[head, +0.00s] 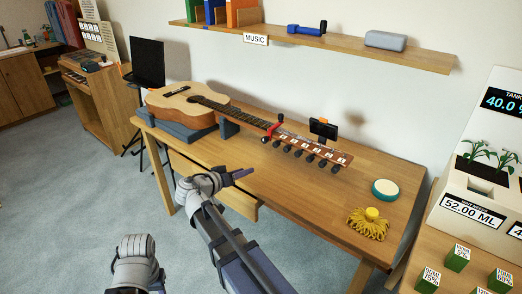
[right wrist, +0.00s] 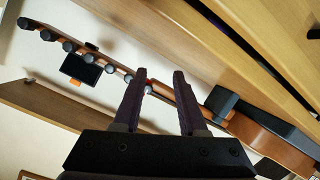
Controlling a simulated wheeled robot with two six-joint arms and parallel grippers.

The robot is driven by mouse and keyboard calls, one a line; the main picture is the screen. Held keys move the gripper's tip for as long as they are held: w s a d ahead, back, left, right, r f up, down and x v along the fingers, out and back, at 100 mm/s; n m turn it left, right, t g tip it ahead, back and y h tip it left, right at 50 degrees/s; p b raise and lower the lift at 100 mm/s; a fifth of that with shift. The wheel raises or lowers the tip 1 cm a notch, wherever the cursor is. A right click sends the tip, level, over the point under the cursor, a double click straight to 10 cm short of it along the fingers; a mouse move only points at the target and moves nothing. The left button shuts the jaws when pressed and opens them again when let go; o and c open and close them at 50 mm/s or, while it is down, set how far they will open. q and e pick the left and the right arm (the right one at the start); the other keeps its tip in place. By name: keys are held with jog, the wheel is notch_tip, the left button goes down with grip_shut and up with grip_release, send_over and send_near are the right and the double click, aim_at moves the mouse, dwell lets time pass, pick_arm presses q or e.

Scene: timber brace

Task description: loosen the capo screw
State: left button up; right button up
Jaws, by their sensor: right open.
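The acoustic guitar (head: 185,103) lies on the wooden table with its neck pointing right. A red and black capo (head: 273,128) sits on the neck close to the headstock; its screw is too small to make out. My right gripper (head: 243,173) is in front of the neck, apart from the capo, near the table's front edge.
A clip-on tuner (head: 323,128) stands on the headstock (head: 315,150). A shelf (head: 370,52) hangs above. The table front is clear.

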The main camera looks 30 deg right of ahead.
aim_at(263, 141)
jog(key=w+d+r+m+t+h+b, duration=0.1)
jog(key=w+d+r+m+h, duration=0.1)
jog(key=w+d+r+h, duration=0.1)
jog(key=shift+w+d+r+b, duration=0.3)
jog(key=shift+d, duration=0.15)
pick_arm(q)
jog(key=shift+f, duration=1.3)
pick_arm(e)
jog(key=shift+r+x, duration=0.2)
jog(key=shift+x, duration=1.15)
jog(key=shift+r+x, duration=0.15)
jog(key=shift+x, duration=1.15)
jog(key=shift+r+x, duration=0.2)
jog(key=shift+x, duration=1.15)
jog(key=shift+w, duration=0.15)
jog(key=shift+c, duration=0.4)
grip_shut()
